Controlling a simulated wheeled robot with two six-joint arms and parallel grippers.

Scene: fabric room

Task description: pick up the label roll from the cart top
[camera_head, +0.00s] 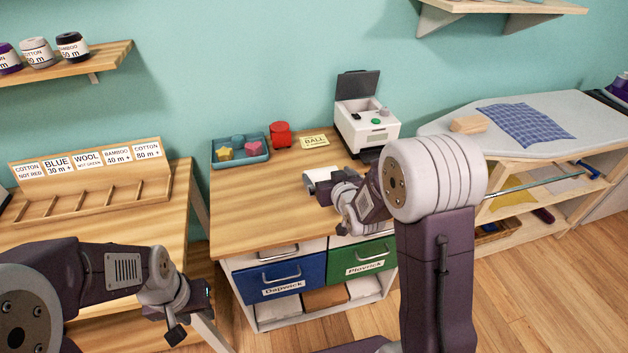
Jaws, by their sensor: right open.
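A small white piece, likely the label roll (317,174), lies on the wooden cart top (255,205) in the head view. My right gripper (322,187) is open and low over the cart top, right beside this white piece. Dark finger parts and my wrist partly cover it, so I cannot tell whether the fingers are around it or touch it. My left gripper (190,318) is at the lower left, in front of the cart and away from its top. Its fingers are too small and turned to show whether they are open.
A white printer (368,127) with its lid up stands at the cart's back right. A blue tray (240,150) of coloured shapes, a red piece (280,134) and a yellow "BALL" card (314,141) are at the back. The cart's front left top is clear. An ironing board (500,125) stands right.

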